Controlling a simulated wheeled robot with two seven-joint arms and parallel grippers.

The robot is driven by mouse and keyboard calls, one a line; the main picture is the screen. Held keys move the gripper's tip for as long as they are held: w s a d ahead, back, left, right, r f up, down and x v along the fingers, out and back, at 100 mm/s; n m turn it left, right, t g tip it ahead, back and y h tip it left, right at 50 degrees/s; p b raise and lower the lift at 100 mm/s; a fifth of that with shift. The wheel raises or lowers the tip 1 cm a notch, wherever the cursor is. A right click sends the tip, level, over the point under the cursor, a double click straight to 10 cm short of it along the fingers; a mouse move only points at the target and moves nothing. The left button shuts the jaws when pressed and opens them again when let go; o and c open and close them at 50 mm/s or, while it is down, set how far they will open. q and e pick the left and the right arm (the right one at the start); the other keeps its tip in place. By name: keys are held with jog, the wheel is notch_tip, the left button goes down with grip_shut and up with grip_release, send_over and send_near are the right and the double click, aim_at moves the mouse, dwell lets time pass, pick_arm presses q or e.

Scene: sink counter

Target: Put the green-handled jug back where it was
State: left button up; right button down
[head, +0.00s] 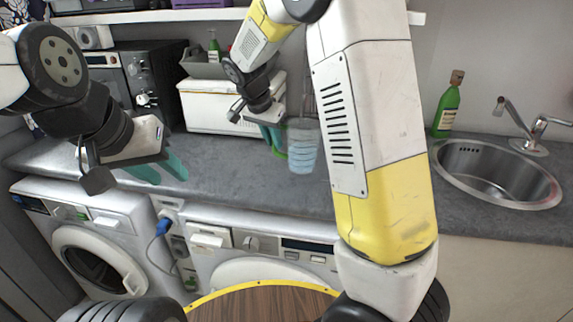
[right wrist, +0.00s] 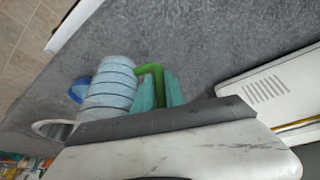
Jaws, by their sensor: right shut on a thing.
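The jug (head: 302,150) is pale blue and ribbed, with a green handle (head: 281,148). It is near the middle of the head view, over the grey counter. My right gripper (head: 272,134) is shut on the green handle, on the jug's left side. In the right wrist view the jug (right wrist: 108,90) shows tilted in the picture, with its handle (right wrist: 150,72) at the teal fingers. I cannot tell whether its base touches the counter. My left gripper (head: 160,170) is open and empty over the counter's left part, well away from the jug.
A sink (head: 490,172) with a tap (head: 525,125) and a green bottle (head: 448,105) are at the right. A white box (head: 215,108) and a black microwave-like appliance (head: 158,85) stand at the back. My right arm hides some counter. A blue rounded thing (right wrist: 78,90) shows beside the jug.

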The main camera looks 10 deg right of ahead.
jog(key=s+a+f+n, duration=0.2)
jog(key=s+a, duration=0.2)
jog(key=s, duration=0.4)
jog(key=shift+t, duration=0.3)
jog(key=shift+w+d+f, duration=0.1)
jog(key=shift+w+f, duration=0.75)
jog(key=shift+w, duration=1.7)
jog(key=shift+w+d+f, duration=0.1)
jog(key=shift+w+f, duration=0.75)
jog(key=shift+w, duration=1.7)
jog(key=shift+w+f, duration=0.85)
jog(key=shift+w, duration=1.7)
jog(key=shift+f, duration=0.15)
jog(key=c, duration=1.4)
grip_release()
